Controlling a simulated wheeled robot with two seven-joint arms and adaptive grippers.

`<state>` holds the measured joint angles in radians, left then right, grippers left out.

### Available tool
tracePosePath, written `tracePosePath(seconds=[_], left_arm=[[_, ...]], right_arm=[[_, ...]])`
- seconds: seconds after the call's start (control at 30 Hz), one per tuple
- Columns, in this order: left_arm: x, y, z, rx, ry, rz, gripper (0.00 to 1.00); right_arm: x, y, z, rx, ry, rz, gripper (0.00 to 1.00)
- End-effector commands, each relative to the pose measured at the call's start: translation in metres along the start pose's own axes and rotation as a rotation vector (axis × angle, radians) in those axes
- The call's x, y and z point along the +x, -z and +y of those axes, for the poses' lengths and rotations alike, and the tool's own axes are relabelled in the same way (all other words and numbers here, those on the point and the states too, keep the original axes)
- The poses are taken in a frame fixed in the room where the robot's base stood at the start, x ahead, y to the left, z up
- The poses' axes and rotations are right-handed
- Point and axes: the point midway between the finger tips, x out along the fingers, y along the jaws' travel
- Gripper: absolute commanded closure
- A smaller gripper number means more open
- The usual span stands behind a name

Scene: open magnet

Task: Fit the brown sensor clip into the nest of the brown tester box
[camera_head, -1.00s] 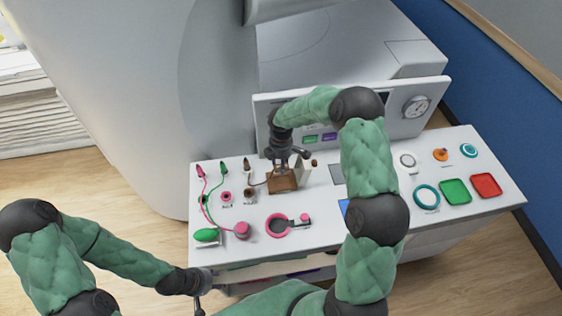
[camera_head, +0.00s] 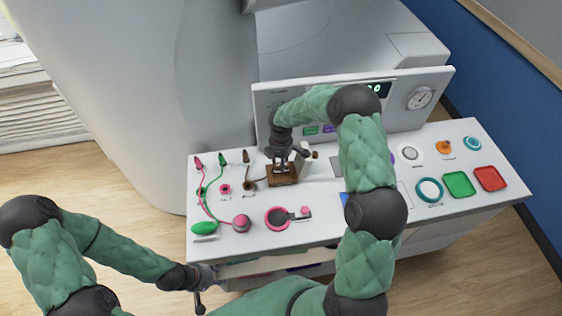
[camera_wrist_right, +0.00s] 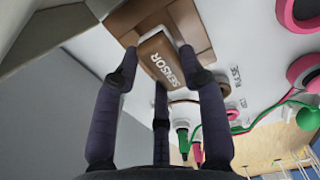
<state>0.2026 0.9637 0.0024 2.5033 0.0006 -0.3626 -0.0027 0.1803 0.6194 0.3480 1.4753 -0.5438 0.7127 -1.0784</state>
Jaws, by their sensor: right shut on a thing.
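The brown sensor clip (camera_wrist_right: 163,60), marked SENSOR, is between the fingers of my right gripper in the right wrist view. My right gripper (camera_head: 281,168) is shut on it and points down over the brown tester box (camera_head: 283,180). The box also shows in the right wrist view (camera_wrist_right: 190,18), right behind the clip. Whether the clip is seated in the nest or just above it, I cannot tell. A brown cable (camera_wrist_right: 184,101) runs beside the clip. My left gripper (camera_head: 199,302) is low at the table's front edge, away from the box; its fingers are unclear.
Pink and green cables lead to a pink piece (camera_head: 242,222) and a green piece (camera_head: 204,228) at the left. A pink ring (camera_head: 278,208) lies in front of the box. Green (camera_head: 459,184) and red (camera_head: 490,178) trays are at the right. A panel (camera_head: 425,105) stands behind.

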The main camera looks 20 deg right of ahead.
Motion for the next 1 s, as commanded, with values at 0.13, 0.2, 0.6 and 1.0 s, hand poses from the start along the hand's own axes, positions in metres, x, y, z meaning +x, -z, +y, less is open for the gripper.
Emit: tracePosePath(seconds=[0.13,0.2,0.6,1.0], left_arm=[[0.001,0.000,0.000,0.000,0.000,0.000,0.60],[0.002,0.000,-0.001,0.000,0.000,0.000,0.60],[0.007,0.000,-0.002,0.000,0.000,0.000,0.60],[0.011,0.000,-0.004,0.000,0.000,0.000,0.60]], right_arm=[[0.002,0.000,0.000,0.000,0.000,0.000,0.90],[0.003,0.000,0.000,0.000,0.000,0.000,0.90],[0.010,0.000,0.000,0.000,0.000,0.000,0.90],[0.017,0.000,0.000,0.000,0.000,0.000,0.90]])
